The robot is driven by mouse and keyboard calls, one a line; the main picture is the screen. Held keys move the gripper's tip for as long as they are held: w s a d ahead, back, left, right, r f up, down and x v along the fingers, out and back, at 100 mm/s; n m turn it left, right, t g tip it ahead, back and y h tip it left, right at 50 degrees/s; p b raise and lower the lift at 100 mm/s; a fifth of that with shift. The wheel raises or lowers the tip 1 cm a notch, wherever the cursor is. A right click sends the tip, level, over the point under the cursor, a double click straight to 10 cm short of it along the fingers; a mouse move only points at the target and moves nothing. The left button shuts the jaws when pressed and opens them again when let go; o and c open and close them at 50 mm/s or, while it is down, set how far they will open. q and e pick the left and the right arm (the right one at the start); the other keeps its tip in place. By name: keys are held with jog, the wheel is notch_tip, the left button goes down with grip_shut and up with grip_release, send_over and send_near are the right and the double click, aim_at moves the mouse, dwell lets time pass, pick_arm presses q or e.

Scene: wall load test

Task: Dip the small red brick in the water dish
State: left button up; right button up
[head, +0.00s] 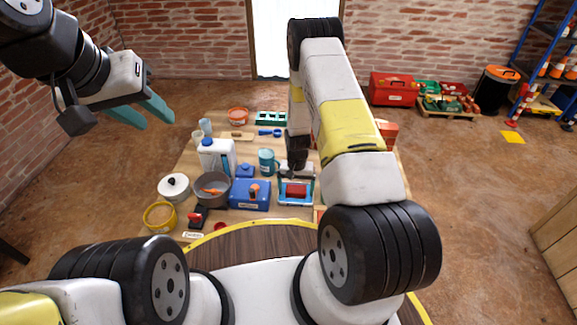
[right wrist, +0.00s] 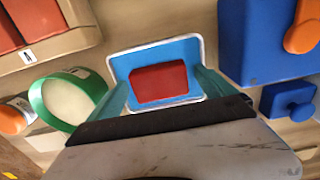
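The small red brick (right wrist: 160,85) sits between the two teal fingers of my right gripper (right wrist: 163,84), which appear shut on its sides. It also shows in the head view (head: 297,191). The water dish, a blue rectangle with a white rim (right wrist: 120,68), lies directly under the brick. I cannot tell whether the brick touches the water or is just above it. In the head view my right gripper (head: 297,183) points down at the dish. My left gripper (head: 150,115) is open and empty, raised in the air at the upper left, fingers apart.
A blue box (head: 250,194) with an orange knob stands left of the dish. A grey pan (head: 212,188), a white jug (head: 217,158), a teal mug (head: 267,161) and a yellow-rimmed bowl (head: 160,216) crowd the table. In the right wrist view a green ring (right wrist: 50,110) lies left of the dish.

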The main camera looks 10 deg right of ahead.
notch_tip(320, 180, up, 8)
jog(key=s+a+r+n+t+y, duration=0.1)
jog(key=s+r+t, duration=0.1)
jog(key=r, duration=1.3)
jog(key=s+a+r+t+y, duration=0.1)
jog(key=s+r, duration=0.1)
jog(key=r, duration=1.3)
jog(key=s+r+n+t, duration=0.1)
jog(key=s+r, duration=0.6)
jog(key=s, duration=0.3)
jog(key=s+r+n+t, duration=0.1)
jog(key=s+r+t, duration=0.1)
jog(key=s+r, duration=0.5)
jog(key=s, duration=0.3)
jog(key=shift+s+r+n, duration=0.15)
jog(key=shift+r+n, duration=0.25)
jog(key=shift+a, duration=0.1)
jog(key=shift+c, duration=0.5)
